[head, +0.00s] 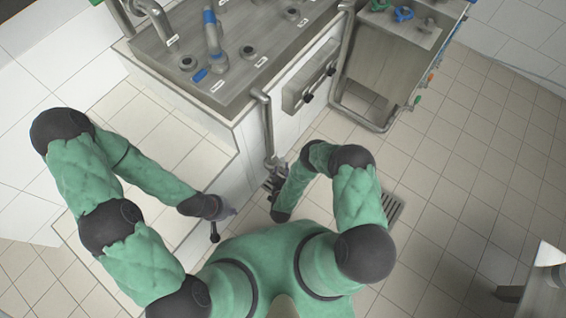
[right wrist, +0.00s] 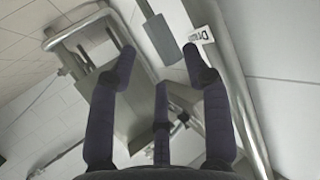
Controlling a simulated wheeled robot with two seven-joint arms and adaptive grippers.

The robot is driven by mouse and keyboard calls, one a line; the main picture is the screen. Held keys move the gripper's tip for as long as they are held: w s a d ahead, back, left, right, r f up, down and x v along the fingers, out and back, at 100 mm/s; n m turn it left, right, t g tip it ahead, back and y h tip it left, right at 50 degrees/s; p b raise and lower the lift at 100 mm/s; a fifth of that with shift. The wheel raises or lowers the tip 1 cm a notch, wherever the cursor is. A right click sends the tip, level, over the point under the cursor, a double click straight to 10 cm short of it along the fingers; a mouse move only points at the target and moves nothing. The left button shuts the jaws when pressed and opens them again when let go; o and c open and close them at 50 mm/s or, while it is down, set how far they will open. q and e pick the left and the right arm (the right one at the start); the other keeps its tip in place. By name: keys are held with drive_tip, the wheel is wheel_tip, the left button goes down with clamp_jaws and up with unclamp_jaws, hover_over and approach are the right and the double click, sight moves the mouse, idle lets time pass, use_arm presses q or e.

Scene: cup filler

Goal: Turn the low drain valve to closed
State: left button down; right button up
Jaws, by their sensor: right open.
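In the right wrist view a grey bar-like handle (right wrist: 160,38), which looks like the low drain valve's lever, comes down from the top edge. A white label starting "D" (right wrist: 203,37) sits beside it, near a metal pipe (right wrist: 237,85). My right gripper (right wrist: 158,62) is open, its dark fingers spread to either side of the handle's lower end; contact cannot be told. In the head view my right gripper (head: 273,186) is low by the vertical pipe (head: 267,125), partly hidden by my arm. My left gripper (head: 222,211) is left of it; its finger state is unclear.
A steel counter (head: 232,75) with a blue-handled tap (head: 212,42) and labelled fittings stands behind. A steel cabinet (head: 385,60) with pipes is at the upper right. A floor grate (head: 393,208) lies right of my right arm.

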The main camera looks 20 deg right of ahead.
sight(284, 164)
drive_tip(key=b+x, duration=0.2)
drive_tip(key=x, duration=0.4)
drive_tip(key=shift+f, duration=0.1)
clamp_jaws()
